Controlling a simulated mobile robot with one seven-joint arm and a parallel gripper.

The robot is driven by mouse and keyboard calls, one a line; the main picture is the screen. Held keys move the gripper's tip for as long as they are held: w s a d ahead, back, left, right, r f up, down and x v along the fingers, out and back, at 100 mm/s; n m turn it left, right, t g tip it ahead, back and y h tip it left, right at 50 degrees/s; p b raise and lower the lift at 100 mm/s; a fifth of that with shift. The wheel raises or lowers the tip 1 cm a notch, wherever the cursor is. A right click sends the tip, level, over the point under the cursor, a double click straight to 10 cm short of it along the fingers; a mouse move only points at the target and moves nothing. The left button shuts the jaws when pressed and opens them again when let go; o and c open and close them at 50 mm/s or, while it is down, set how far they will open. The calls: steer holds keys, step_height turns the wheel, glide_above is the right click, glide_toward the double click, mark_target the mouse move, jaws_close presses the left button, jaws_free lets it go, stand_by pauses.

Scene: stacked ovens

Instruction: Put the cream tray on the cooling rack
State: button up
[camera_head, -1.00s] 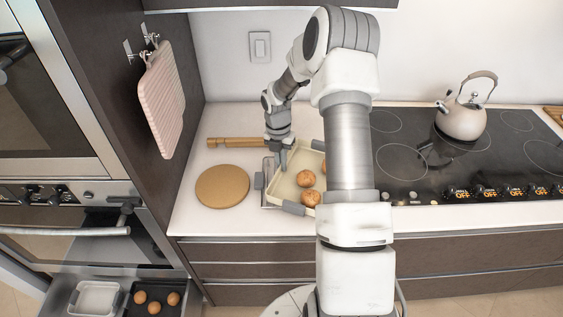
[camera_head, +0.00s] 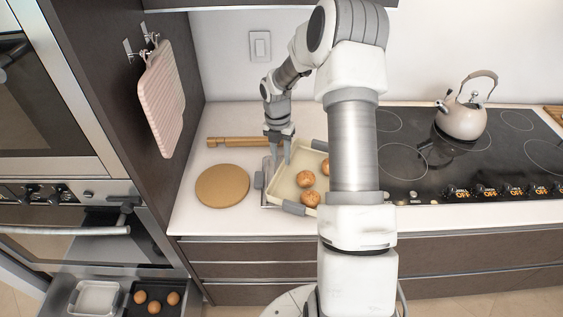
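The cream tray (camera_head: 287,194) is on the counter left of the stove, with several brown buns (camera_head: 306,178) in it. It has grey grips, and my arm hides its right part. A metal edge (camera_head: 265,168), apparently the cooling rack, shows at and under the tray's left side. The tray seems to lie over it, turned at an angle, but how much of it rests on the rack is hidden. My gripper (camera_head: 280,158) points down at the tray's far left corner. Its fingers look spread with nothing between them; whether they touch the rim is unclear.
A round wooden board (camera_head: 222,186) lies left of the tray and a rolling pin (camera_head: 236,142) behind it. The stove with a kettle (camera_head: 462,118) is at right. An open oven drawer at lower left holds a white tray (camera_head: 96,299) and a dark tray (camera_head: 154,311) with buns.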

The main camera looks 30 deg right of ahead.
step_height(320, 180, up, 9)
steer(key=shift+w+a, duration=0.15)
steer(key=shift+w, duration=0.05)
steer(key=shift+r, duration=0.1)
stand_by(0.4)
steer(key=s+a+r+m+t+h, duration=0.1)
steer(key=s+a+r+m, duration=0.45)
steer(key=r, duration=0.25)
steer(key=s+a+r+m+t, duration=0.2)
steer(key=s+a+r+m, duration=0.2)
steer(key=s+r+m, duration=0.35)
steer(key=s+a+r+m+t, duration=0.1)
steer(key=s+a+m, duration=0.2)
steer(key=s+m, duration=0.3)
steer(key=s+a+r+m+t+y, duration=0.1)
steer(key=s+a+r+m+t, duration=0.1)
steer(key=s+m, duration=0.5)
steer(key=shift+s+a+y, duration=0.3)
steer(key=shift+s+a, duration=0.15)
steer(key=shift+s, duration=0.3)
